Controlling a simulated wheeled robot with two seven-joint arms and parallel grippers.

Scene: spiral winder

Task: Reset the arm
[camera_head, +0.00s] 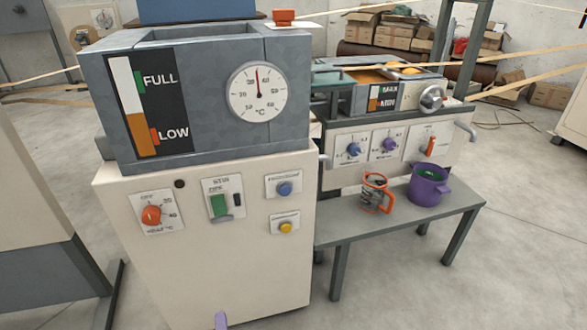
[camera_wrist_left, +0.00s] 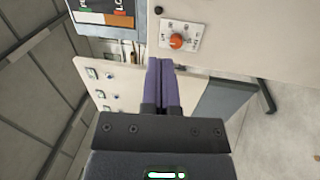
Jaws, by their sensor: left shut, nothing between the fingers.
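My left gripper (camera_head: 221,321) shows only as a small purple fingertip at the bottom edge of the head view, in front of the cream cabinet (camera_head: 240,270). In the left wrist view its two purple fingers (camera_wrist_left: 160,82) are pressed together with nothing between them. They point toward the cabinet front and appear apart from the controls. An orange knob (camera_wrist_left: 176,41) on a white plate lies beyond the fingertips there. My right gripper is in neither view.
The cabinet carries an orange dial (camera_head: 151,215), a green switch (camera_head: 219,205), a blue button (camera_head: 285,189) and a yellow button (camera_head: 286,227). A grey tank (camera_head: 205,90) sits on top. A grey bench (camera_head: 400,215) at right holds an orange-handled jug (camera_head: 375,193) and a purple pot (camera_head: 428,187).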

